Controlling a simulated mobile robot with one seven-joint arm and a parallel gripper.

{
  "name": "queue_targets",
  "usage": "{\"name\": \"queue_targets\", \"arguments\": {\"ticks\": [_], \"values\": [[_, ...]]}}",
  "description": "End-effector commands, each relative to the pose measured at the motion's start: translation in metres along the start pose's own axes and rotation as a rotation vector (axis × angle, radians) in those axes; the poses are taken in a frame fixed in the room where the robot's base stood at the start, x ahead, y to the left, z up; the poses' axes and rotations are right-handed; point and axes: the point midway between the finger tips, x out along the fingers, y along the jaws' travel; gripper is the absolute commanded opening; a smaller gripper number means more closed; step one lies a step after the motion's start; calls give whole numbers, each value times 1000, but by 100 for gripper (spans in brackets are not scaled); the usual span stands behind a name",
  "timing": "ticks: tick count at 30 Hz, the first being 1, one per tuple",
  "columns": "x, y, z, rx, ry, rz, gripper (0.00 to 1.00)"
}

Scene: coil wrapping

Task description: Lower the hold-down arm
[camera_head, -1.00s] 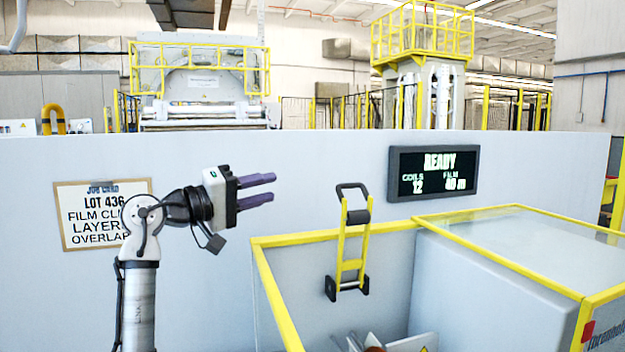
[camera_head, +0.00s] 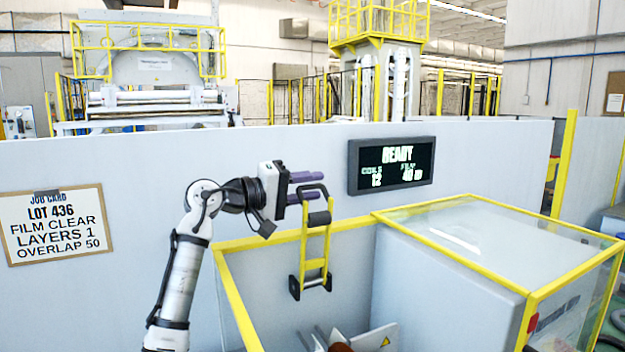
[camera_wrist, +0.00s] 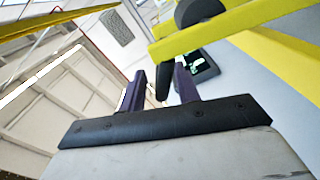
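The hold-down arm (camera_head: 327,243) is a yellow frame with a black looped handle at its top and a black roller below it. It stands raised and upright in front of the grey wall, and in the wrist view its yellow bars (camera_wrist: 232,28) cross the upper right. My gripper (camera_head: 317,187) has two purple fingers, apart, and reaches from the left to the handle. In the wrist view a black bar, apparently the handle (camera_wrist: 163,82), shows between the fingers. Contact with the fingers cannot be told.
A yellow-edged guard (camera_head: 236,300) with clear panels surrounds the machine, and a grey housing (camera_head: 440,285) stands on the right. A display (camera_head: 391,165) reading READY and a job card (camera_head: 53,225) hang on the wall. A brownish object (camera_head: 340,347) shows partly at the bottom.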

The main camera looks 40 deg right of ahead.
Motion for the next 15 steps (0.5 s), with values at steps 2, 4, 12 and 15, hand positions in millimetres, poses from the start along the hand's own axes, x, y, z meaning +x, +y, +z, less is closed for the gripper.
{"name": "queue_targets", "arguments": {"ticks": [2, 4, 12, 15], "values": [[6, 0, 0, -1, -1, -1, 32], [9, 0, 0, -1, 0, 0, 32], [10, -1, 0, 0, 1, 0, 32], [10, -1, 0, 0, 1, 0, 21]]}}
